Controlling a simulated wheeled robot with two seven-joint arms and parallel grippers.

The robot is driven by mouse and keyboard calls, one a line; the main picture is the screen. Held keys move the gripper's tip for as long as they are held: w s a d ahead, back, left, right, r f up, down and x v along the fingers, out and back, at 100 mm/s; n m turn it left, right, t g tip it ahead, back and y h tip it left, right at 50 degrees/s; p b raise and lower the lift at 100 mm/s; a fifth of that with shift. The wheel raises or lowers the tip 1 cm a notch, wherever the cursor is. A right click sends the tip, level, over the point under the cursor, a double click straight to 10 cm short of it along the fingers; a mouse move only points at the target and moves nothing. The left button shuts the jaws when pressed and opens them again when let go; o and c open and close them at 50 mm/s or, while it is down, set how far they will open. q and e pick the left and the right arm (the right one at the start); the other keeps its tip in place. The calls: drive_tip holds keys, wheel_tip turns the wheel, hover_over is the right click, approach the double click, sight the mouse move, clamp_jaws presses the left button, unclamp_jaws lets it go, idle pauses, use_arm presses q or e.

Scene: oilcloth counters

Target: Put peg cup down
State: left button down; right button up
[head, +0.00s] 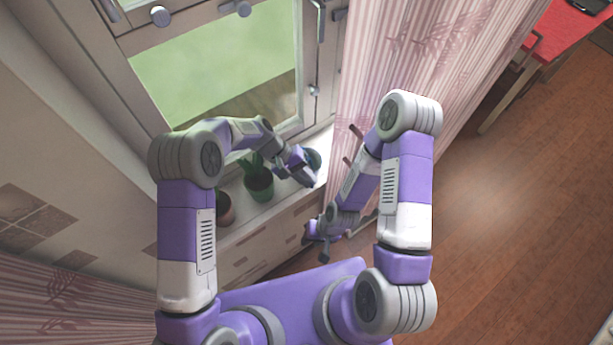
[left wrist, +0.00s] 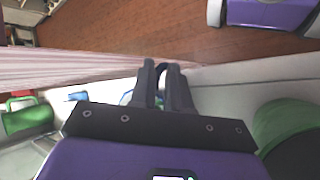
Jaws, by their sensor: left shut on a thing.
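My left gripper (head: 304,178) is over the right end of the windowsill, its fingers close together. In the left wrist view its fingers (left wrist: 163,90) are shut on a small dark part, which I take to be of the peg cup. A dark teal rounded thing (head: 314,158), likely the peg cup, shows just behind the gripper in the head view. The gripper hides most of it, and I cannot tell whether it touches the sill. My right gripper (head: 318,238) hangs lower, in front of the sill and away from the cup; its finger opening is unclear.
A green potted plant (head: 259,183) stands on the windowsill (head: 232,194), left of my left gripper. A brown pot (head: 225,208) is farther left, partly behind my arm. The window is behind, and a pink striped curtain (head: 400,60) hangs close on the right.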

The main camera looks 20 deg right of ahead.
use_arm(q)
drive_tip(key=shift+f+b, duration=0.35)
drive_tip(key=c, duration=1)
unclamp_jaws()
wheel_tip(320, 180, up, 10)
drive_tip(key=shift+r, duration=0.1)
